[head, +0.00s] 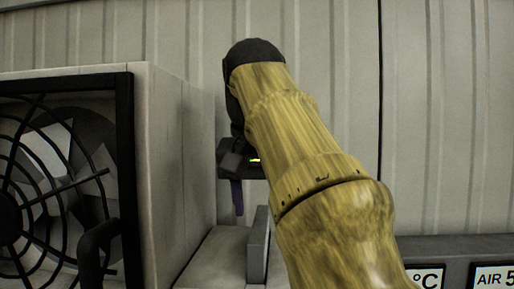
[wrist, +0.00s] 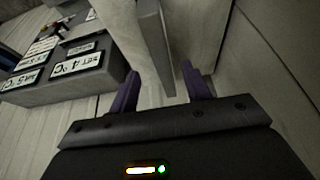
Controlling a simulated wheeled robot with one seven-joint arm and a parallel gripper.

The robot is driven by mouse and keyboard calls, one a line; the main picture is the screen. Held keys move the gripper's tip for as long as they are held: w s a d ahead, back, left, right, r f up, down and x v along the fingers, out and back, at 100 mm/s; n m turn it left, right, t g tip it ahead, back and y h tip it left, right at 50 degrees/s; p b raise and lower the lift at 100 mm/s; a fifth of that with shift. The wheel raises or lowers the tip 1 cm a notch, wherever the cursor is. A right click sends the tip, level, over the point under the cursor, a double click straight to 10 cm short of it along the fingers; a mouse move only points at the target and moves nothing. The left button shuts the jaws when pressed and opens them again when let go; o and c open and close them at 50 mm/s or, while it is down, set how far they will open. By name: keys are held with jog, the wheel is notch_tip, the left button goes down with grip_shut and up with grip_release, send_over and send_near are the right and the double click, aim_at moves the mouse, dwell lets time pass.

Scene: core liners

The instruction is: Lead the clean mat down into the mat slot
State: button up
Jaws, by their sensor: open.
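My gripper (head: 237,200) hangs beside the fan housing in the head view, with its fingers pointing down. In the wrist view my gripper (wrist: 164,88) has its two purple fingers spread apart, with nothing held between them. An upright grey plate (head: 258,245) stands on a pale ledge below and right of the fingers in the head view. The grey plate (wrist: 155,45) also shows beyond the fingers in the wrist view. I cannot tell whether it is part of the mat slot. I cannot make out a clean mat in either view.
A pale housing (head: 175,160) with a black-framed fan (head: 60,180) stands at the left. A ribbed wall (head: 450,120) is behind. A dark panel (head: 450,248) with temperature and air labels is at lower right.

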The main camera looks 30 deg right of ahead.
jog(key=p+v, duration=0.5)
jog(key=v, duration=0.3)
jog(key=shift+r, duration=0.3)
dwell(0.6)
